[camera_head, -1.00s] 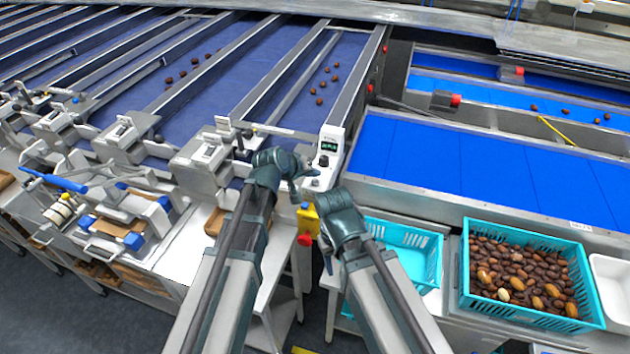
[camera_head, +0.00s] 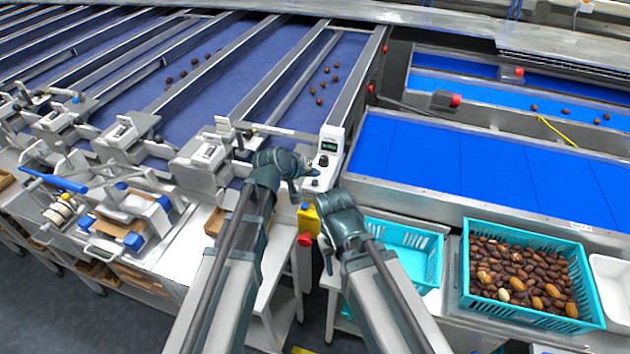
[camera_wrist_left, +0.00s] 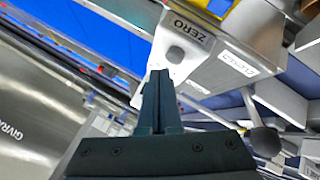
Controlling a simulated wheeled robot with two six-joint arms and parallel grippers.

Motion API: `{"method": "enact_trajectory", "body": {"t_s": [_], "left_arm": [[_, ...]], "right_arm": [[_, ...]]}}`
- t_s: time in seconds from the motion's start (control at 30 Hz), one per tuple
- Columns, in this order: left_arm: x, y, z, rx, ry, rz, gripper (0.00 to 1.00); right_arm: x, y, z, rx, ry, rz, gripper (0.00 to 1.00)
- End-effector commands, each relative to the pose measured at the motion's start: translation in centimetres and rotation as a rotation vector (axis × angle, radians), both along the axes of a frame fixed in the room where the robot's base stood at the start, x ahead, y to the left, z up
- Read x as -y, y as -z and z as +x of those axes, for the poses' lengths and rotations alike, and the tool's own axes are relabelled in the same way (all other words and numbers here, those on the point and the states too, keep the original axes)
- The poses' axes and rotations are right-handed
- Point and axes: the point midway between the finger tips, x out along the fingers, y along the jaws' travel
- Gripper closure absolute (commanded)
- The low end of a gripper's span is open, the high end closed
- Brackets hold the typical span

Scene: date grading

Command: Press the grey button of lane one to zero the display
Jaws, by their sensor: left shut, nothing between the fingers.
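The white lane control box (camera_head: 329,158) stands at the front end of a lane, with a small dark display (camera_head: 330,145) whose text is too small to read. In the left wrist view, the round grey button (camera_wrist_left: 175,54) sits on the box's pale face beside a ZERO label (camera_wrist_left: 189,31). My left gripper (camera_head: 311,170) is at the box in the head view. In the left wrist view its shut, empty fingertips (camera_wrist_left: 159,74) appear just below the button; I cannot tell whether they touch it. My right gripper (camera_head: 328,264) points down in front of the machine, its jaws unclear.
A yellow box (camera_head: 309,220) with a red button (camera_head: 304,240) is mounted below the control box, between my arms. A turquoise crate of dates (camera_head: 582,290) and an emptier turquoise crate (camera_head: 432,262) stand at right. Blue belts (camera_head: 490,165) lie behind them.

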Motion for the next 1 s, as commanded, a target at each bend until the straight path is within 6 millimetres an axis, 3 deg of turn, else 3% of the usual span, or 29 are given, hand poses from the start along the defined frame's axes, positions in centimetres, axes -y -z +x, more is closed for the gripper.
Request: {"method": "enact_trajectory", "body": {"t_s": [1.0], "left_arm": [[0.0, 0.89, -0.01, 0.0, 0.0, 0.0, 1.0]], "right_arm": [[0.0, 0.89, 0.0, 0.0, 0.0, 0.0, 0.5]]}}
